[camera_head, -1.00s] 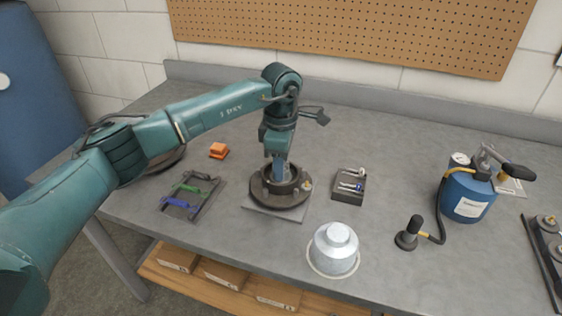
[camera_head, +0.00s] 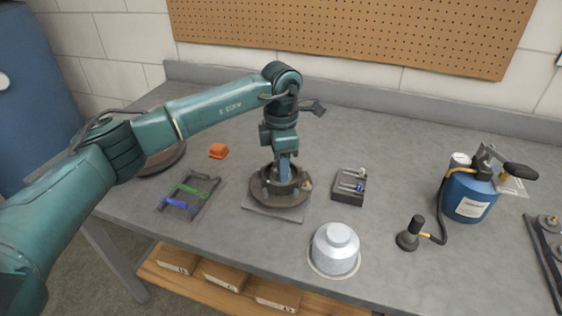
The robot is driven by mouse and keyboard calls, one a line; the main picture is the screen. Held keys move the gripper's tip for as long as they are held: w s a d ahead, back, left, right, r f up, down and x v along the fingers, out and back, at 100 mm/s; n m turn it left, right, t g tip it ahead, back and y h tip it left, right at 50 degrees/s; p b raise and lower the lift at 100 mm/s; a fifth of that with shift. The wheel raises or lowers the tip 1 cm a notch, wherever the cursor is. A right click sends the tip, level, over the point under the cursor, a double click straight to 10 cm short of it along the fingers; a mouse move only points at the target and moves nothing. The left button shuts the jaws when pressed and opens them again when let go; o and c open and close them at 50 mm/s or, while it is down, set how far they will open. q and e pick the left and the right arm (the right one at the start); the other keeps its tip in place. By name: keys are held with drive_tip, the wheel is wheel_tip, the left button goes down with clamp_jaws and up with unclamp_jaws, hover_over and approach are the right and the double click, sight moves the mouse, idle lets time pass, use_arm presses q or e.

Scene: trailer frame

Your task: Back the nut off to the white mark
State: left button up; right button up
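A dark round hub (camera_head: 267,201) with a raised rim sits on a flat grey plate (camera_head: 275,212) near the middle of the bench. My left gripper (camera_head: 284,178) points straight down into the hub's centre. Its fingertips are hidden inside the rim, so I cannot see whether they are open or shut on something. The nut and the white mark cannot be made out at this size. My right gripper is not in view.
A silver domed cap (camera_head: 335,250) stands at the bench's front edge. A small dark tray (camera_head: 349,188) with metal parts lies right of the hub. A tool tray (camera_head: 188,195) and an orange block (camera_head: 218,151) lie left. A blue pump canister (camera_head: 468,192) stands right, with a hose.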

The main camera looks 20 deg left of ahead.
use_arm(q)
drive_tip(key=shift+r, duration=0.3)
wheel_tip(320, 180, up, 13)
drive_tip(key=shift+f+b, duration=0.2)
drive_tip(key=shift+b, duration=0.25)
